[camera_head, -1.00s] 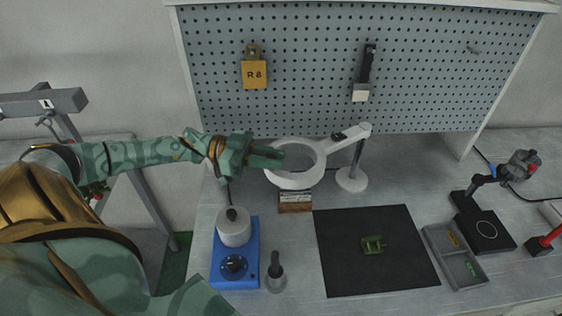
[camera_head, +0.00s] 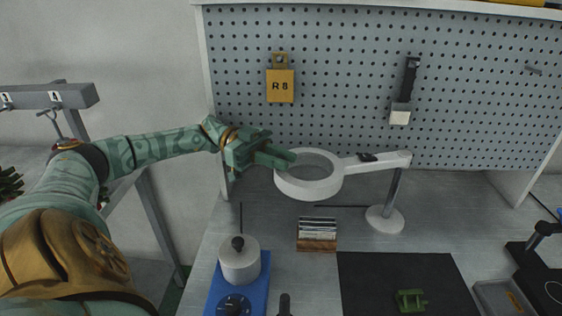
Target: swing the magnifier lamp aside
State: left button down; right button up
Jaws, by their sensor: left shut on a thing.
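The magnifier lamp has a white ring head (camera_head: 308,176), a white arm (camera_head: 375,163) reaching right, and a grey post on a round white base (camera_head: 385,219). The ring hangs above the bench in front of the pegboard. My left gripper (camera_head: 285,158) reaches in from the left and is shut on the ring's left rim. Its fingers cover part of that rim. My right gripper does not show.
A wooden card holder (camera_head: 317,245) stands below the ring. A blue unit (camera_head: 240,296) with a grey pot (camera_head: 239,262) stands at front left. A black mat (camera_head: 400,278) with a green part (camera_head: 411,300) lies at front right. The pegboard (camera_head: 340,90) rises behind.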

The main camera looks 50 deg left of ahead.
pick_arm(q)
jog(key=shift+f, duration=0.1)
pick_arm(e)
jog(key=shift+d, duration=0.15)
pick_arm(q)
jog(key=c, duration=1.3)
grip_release()
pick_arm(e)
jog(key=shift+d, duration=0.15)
pick_arm(q)
jog(key=shift+r, duration=0.4)
notch_tip(320, 180, up, 3)
jog(key=shift+s+r+p, duration=0.1)
jog(key=shift+p, duration=0.55)
jog(key=s+d+r+p, duration=0.9)
jog(key=s, duration=0.1)
jog(key=shift+s+d+p, duration=0.15)
jog(key=shift+d+p, duration=0.05)
jog(key=shift+p, duration=0.15)
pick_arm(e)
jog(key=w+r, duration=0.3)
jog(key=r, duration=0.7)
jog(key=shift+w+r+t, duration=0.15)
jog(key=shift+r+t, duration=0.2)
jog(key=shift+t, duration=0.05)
